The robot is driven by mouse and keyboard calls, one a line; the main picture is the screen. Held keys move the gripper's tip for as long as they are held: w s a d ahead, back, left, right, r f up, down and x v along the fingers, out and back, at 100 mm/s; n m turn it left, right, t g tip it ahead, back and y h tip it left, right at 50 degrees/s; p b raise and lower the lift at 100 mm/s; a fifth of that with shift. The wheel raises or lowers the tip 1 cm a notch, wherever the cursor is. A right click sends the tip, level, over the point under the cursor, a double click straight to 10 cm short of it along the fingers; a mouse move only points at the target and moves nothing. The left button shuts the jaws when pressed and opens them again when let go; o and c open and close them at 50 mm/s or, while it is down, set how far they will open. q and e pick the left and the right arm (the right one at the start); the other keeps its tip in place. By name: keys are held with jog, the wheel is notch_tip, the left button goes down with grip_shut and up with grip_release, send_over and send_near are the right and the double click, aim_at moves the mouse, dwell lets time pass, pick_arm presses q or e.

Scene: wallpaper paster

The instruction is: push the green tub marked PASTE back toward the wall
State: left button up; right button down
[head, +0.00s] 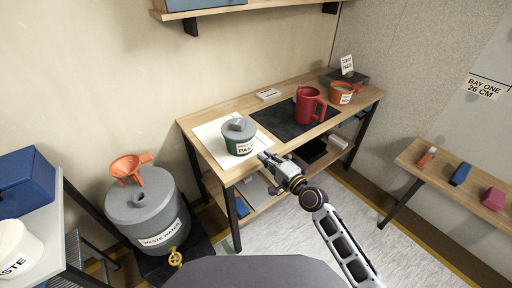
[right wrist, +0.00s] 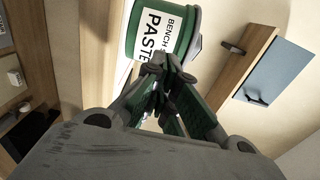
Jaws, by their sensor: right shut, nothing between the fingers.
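The green tub (head: 236,147) has a grey lid and a white label reading PASTE. It stands upright on a white sheet at the left end of the wooden bench. In the right wrist view the tub (right wrist: 130,30) fills the upper middle, and its label reads BENCH PASTE. My right gripper (head: 263,157) is shut and empty, just in front and to the right of the tub. In the right wrist view its closed fingertips (right wrist: 160,58) overlap the tub's label edge. I cannot tell whether they touch it. My left gripper is not in view.
The white sheet (head: 208,133) has bare room behind the tub, toward the wall. A red mug (head: 307,106) stands on a black mat (head: 275,122) to the right, with an orange pot (head: 341,93) beyond. A grey waste water drum (head: 143,212) with an orange funnel stands left.

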aim_at(251, 142)
jog(key=shift+x, duration=2.5)
jog(key=shift+w+a, duration=0.4)
jog(key=shift+w, duration=0.15)
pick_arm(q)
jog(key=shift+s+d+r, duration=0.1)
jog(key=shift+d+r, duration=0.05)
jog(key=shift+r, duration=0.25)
